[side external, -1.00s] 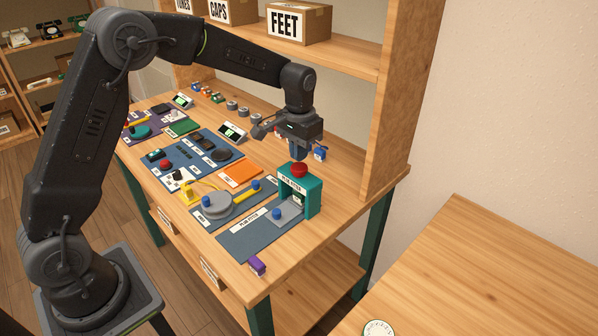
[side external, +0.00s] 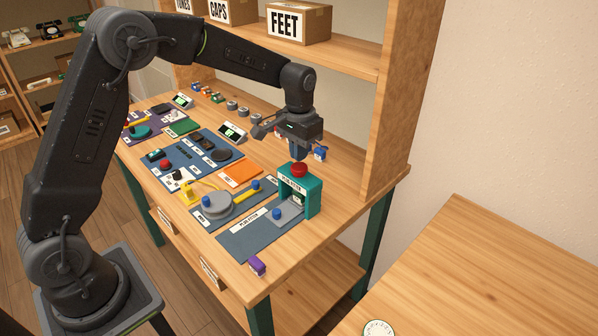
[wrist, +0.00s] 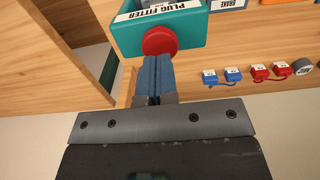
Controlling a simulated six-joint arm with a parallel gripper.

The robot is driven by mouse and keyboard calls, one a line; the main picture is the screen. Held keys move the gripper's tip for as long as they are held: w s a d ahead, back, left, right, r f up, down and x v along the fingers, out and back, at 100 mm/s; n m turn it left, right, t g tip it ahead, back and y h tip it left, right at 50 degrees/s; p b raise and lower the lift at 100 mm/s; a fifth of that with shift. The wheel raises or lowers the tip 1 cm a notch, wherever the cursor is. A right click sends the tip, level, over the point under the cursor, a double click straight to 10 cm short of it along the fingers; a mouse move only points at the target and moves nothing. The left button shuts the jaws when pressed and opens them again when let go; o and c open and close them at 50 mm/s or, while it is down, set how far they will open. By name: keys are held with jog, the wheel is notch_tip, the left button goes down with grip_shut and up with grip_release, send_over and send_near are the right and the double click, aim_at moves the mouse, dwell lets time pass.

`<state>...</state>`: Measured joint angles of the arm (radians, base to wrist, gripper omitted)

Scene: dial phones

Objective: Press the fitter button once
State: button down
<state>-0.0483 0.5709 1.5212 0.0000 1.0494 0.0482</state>
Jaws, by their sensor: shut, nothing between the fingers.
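The plug fitter is a teal box-like stand (side external: 314,200) at the near right end of the bench, with a round red button (side external: 299,170) on its top. In the wrist view the red button (wrist: 159,41) sits beside the "PLUG FITTER" label (wrist: 155,9). My gripper (side external: 298,158) is shut and empty, its blue fingers pointing down over the button. In the wrist view the fingertips (wrist: 155,58) are right at the button's edge. I cannot tell whether they touch it.
A grey-blue mat (side external: 240,241) with a blue-knobbed grey plate lies before the fitter. A purple block (side external: 257,266) is at the bench's front edge. Small blue and red plugs (wrist: 233,74) lie behind the fitter. An upright shelf panel (side external: 385,110) stands close to the right.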

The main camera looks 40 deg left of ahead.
aim_at(299, 167)
jog(key=shift+f, duration=1.5)
dwell(0.8)
jog(key=shift+r, duration=0.1)
notch_tip(299, 167, up, 13)
dwell(1.2)
dwell(0.4)
jog(key=s+d+r+t, duration=0.1)
jog(key=s+r+t, duration=0.15)
jog(key=s, duration=0.75)
jog(key=s+d+r+t, duration=0.15)
jog(key=s+r, duration=0.25)
jog(key=s, duration=0.7)
jog(key=s+f+t, duration=0.1)
jog(key=s+f, duration=0.3)
jog(key=s, duration=0.3)
jog(key=shift+s+t, duration=0.3)
jog(key=shift+s, duration=0.05)
jog(key=c, duration=1.8)
grip_release()
jog(key=shift+f, duration=0.1)
jog(key=shift+c, duration=0.2)
